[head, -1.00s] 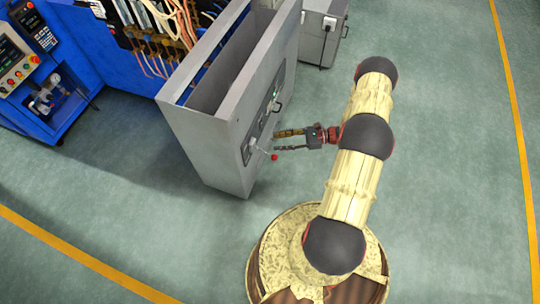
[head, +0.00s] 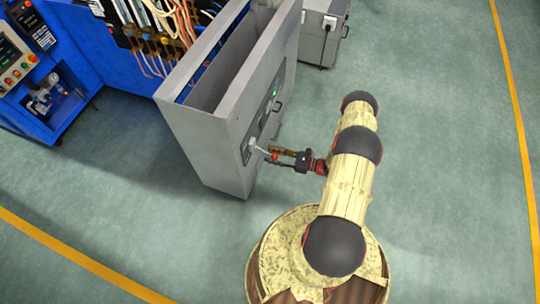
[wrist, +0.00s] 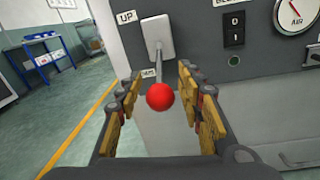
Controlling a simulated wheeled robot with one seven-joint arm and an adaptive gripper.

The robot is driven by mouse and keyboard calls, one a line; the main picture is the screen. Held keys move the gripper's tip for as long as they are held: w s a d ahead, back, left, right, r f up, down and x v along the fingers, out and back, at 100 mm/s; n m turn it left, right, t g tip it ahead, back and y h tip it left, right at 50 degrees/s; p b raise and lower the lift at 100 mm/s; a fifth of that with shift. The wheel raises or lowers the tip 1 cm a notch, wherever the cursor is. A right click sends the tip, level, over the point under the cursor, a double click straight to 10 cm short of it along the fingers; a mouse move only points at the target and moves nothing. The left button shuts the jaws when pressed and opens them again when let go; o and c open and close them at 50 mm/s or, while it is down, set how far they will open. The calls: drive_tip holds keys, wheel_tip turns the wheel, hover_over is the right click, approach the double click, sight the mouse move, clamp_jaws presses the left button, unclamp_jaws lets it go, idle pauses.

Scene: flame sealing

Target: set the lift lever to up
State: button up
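The lift lever (wrist: 159,68) is a thin metal rod with a red ball knob (wrist: 160,96), coming out of a light plate (wrist: 157,36) on the grey cabinet. An UP label (wrist: 126,17) is at the plate's upper left; a partly hidden label (wrist: 149,73) is below the plate. The knob also shows in the head view (head: 275,156). My gripper (wrist: 160,100) is open, with one finger on each side of the knob and a visible gap on both sides. The lever slants out from the plate toward my gripper.
The grey cabinet (head: 205,140) also carries a 0/1 switch (wrist: 234,28) and an AIR gauge (wrist: 297,14) to the right of the lever. A blue machine (head: 120,62) stands behind. The floor (head: 440,150) around my arm is clear.

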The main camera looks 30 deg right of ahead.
drive_tip(key=shift+w+a, duration=0.35)
drive_tip(key=shift+w, duration=0.05)
clamp_jaws()
idle(0.4)
idle(0.4)
